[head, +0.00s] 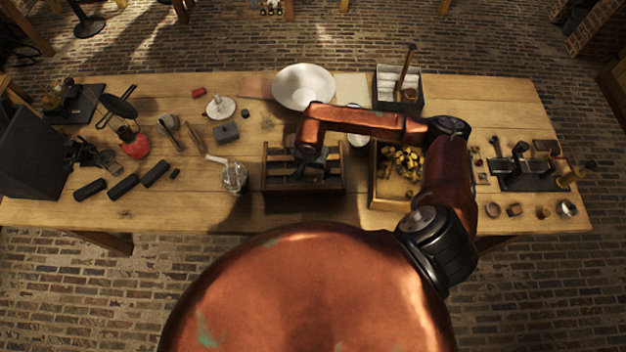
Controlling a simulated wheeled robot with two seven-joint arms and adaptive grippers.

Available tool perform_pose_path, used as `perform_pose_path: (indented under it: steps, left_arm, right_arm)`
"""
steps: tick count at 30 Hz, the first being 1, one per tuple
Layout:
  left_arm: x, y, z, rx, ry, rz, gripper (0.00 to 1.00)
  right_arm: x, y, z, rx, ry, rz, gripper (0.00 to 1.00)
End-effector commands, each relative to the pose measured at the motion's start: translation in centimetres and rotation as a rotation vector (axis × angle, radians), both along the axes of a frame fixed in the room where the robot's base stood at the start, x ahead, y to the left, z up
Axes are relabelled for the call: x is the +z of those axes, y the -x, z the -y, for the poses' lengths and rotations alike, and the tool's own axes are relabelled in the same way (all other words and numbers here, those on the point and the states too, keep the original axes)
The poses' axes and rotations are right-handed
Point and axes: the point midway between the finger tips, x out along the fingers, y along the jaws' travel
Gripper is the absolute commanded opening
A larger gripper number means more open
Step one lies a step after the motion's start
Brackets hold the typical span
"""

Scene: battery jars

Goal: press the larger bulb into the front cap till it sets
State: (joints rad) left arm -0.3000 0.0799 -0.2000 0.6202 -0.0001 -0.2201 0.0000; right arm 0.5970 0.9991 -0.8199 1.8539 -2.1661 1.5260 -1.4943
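My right arm reaches in from the right across the table. My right gripper (313,168) points down over the dark wooden rack (304,197) at the table's front middle. The gripper is dark and small against the rack, so I cannot tell if its fingers are open or shut or touching anything. I cannot clearly make out the larger bulb or the front cap; they may be hidden by the gripper or rack walls. A clear glass vessel (234,178) with a bent neck stands left of the rack, apart from it. My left gripper is not in view.
A crate (374,190) with yellowish pieces stands right of the rack. A white bowl (304,88) and a dark box (399,101) stand behind. Black cylinders (123,187) lie at left; small round pieces (515,210) and a dark apparatus (530,178) are at right.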

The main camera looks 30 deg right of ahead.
Motion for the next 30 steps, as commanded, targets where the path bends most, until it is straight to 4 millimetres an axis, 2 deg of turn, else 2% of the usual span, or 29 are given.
perform_pose_path:
  steps: [3,10,14,17,27,30]
  left_arm:
    - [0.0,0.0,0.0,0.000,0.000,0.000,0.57]
    - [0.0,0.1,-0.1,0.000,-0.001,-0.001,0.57]
    - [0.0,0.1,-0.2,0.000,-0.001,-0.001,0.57]
    - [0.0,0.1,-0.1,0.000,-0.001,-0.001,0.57]
    - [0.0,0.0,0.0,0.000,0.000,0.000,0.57]
    - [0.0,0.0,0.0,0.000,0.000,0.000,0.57]
  right_arm:
    - [0.1,0.0,0.0,0.000,0.000,0.001,0.61]
    - [0.1,-0.1,0.0,0.000,0.000,0.001,0.61]
    - [0.9,-0.1,-0.1,0.001,-0.001,0.003,0.61]
    - [2.3,0.0,-0.2,0.001,0.000,0.004,0.61]
    - [9.2,0.6,-0.8,0.001,0.001,0.005,0.61]
    - [10.6,0.7,-1.0,0.001,0.000,0.004,0.61]
